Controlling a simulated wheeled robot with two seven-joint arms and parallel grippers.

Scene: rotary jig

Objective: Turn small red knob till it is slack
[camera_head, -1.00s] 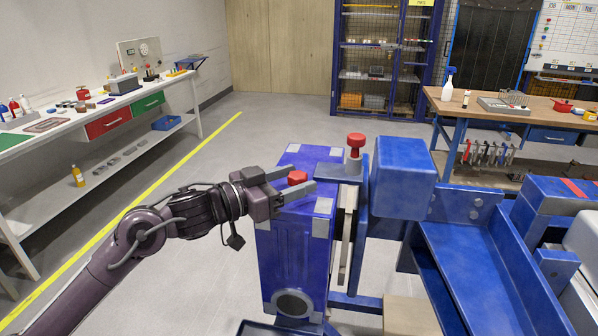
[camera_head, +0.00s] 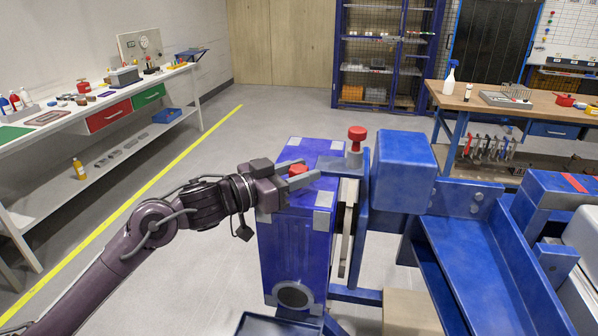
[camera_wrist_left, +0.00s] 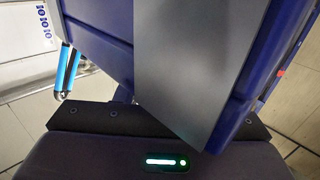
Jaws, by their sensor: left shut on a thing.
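The small red knob (camera_head: 298,170) sits on top of the blue box-shaped housing (camera_head: 295,240). My left gripper (camera_head: 302,171) reaches in from the left with its two grey fingers on either side of the knob, shut on it. The fingers hide part of the knob. A larger red knob (camera_head: 357,132) stands on a grey post behind and to the right, apart from the gripper. In the left wrist view the blue housing (camera_wrist_left: 95,35) and a large grey finger surface (camera_wrist_left: 195,60) fill the middle; the small knob cannot be seen there. My right gripper is not in view.
A blue block (camera_head: 403,172) and a blue trough (camera_head: 475,260) of the jig stand close on the right. A white bench (camera_head: 60,130) with small items runs along the left wall. Open floor lies left of the housing, crossed by a yellow line (camera_head: 150,192).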

